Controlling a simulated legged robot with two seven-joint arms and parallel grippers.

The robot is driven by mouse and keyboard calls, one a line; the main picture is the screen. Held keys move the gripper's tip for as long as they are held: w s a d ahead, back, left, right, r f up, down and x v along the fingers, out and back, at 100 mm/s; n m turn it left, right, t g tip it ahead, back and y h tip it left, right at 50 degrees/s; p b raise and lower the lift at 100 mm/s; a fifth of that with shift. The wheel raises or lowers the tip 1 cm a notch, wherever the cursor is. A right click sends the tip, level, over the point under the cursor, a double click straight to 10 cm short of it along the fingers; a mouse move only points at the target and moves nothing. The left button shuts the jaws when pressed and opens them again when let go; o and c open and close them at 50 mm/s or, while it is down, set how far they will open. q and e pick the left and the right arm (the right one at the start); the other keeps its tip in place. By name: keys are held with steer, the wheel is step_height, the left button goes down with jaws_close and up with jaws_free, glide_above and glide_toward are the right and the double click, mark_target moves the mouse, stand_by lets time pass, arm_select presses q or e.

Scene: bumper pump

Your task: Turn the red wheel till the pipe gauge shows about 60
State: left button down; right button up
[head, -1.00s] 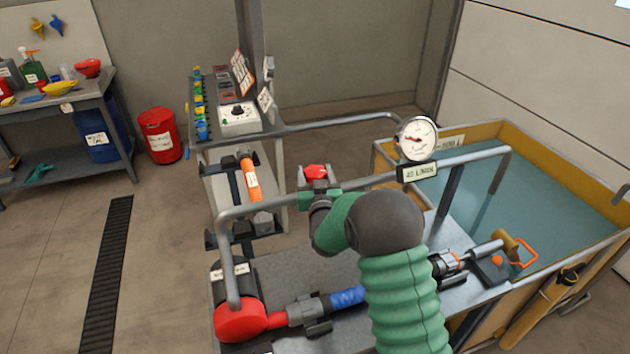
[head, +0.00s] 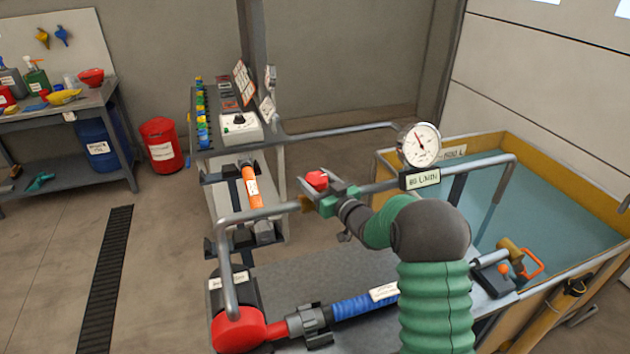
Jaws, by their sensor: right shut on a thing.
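The red wheel (head: 317,180) sits on the pipe above the middle of the bench, partly hidden by my right gripper. My right gripper (head: 315,193), with green and dark parts, is at the wheel and shut on it. Its green arm comes in from the bottom right. The pipe gauge (head: 418,145) is a round white dial to the right of the wheel. Its needle points up and slightly left; the scale figures are too small to read. A plate (head: 420,179) under the gauge appears to read 60 L/MIN. My left gripper is out of view.
A red pump (head: 238,330) with a blue hose (head: 365,305) lies on the bench below the pipe. A yellow-rimmed water tank (head: 575,172) stands at the right. A control panel (head: 240,128) stands behind the pipe.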

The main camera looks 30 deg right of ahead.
steer(key=shift+r, duration=0.1)
steer(key=o, duration=1.4)
steer(key=shift+c, duration=0.2)
steer(key=shift+s, duration=0.1)
steer(key=s+b, duration=0.1)
steer(key=s, duration=1.5)
steer(key=shift+s+d, duration=0.25)
steer(key=shift+d, duration=0.1)
